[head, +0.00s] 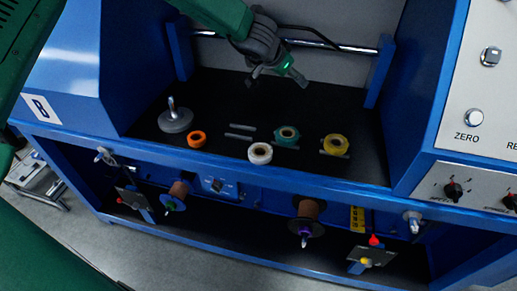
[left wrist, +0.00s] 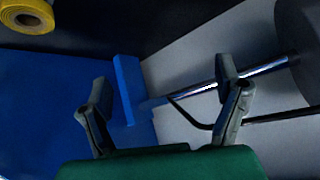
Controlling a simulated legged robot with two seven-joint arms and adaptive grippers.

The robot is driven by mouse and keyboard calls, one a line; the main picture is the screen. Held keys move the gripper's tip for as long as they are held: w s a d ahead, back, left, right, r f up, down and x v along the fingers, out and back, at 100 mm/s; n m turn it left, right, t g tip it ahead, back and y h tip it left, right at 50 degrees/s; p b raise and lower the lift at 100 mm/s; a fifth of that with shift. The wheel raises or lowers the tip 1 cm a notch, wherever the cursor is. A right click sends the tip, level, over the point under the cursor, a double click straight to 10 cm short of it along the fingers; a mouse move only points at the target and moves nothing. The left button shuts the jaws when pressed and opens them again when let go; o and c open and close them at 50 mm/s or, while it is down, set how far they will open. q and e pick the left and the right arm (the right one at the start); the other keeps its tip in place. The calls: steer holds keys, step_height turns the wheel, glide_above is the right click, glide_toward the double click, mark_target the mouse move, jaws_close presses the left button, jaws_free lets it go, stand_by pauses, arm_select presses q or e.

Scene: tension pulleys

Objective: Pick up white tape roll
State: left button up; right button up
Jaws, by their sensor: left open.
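The white tape roll (head: 260,156) lies flat on the black shelf (head: 228,100) near its front edge, in the head view. It does not show in the left wrist view. My left gripper (head: 279,80) hangs above the back of the shelf, behind and apart from the white roll. In the left wrist view my left gripper (left wrist: 164,72) has its two fingers spread wide with nothing between them. My right gripper is in neither view.
An orange roll (head: 197,141), a teal roll (head: 287,142) and a yellow roll (head: 335,149) share the shelf. A grey disc with a post (head: 175,123) stands left. A chrome rod (head: 340,47) crosses the back. Blue walls (head: 425,100) close the sides.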

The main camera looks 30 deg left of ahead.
arm_select(q)
steer(key=s+a+f+n+g+y+p, duration=0.2)
steer(key=s+f+n+g, duration=0.15)
steer(key=s+n, duration=0.35)
steer(key=n+g+p, duration=0.1)
steer(key=n+g, duration=0.2)
steer(key=g, duration=0.2)
glide_above(260, 151)
steer(key=s+d, duration=0.1)
steer(key=s, duration=0.1)
steer(key=shift+h, duration=0.3)
step_height(260, 151, down, 8)
steer(key=shift+d+f, duration=0.1)
steer(key=shift+f, duration=0.15)
steer(key=shift+f+p, duration=0.8)
steer(key=shift+f, duration=1.75)
steer(key=c, duration=1.3)
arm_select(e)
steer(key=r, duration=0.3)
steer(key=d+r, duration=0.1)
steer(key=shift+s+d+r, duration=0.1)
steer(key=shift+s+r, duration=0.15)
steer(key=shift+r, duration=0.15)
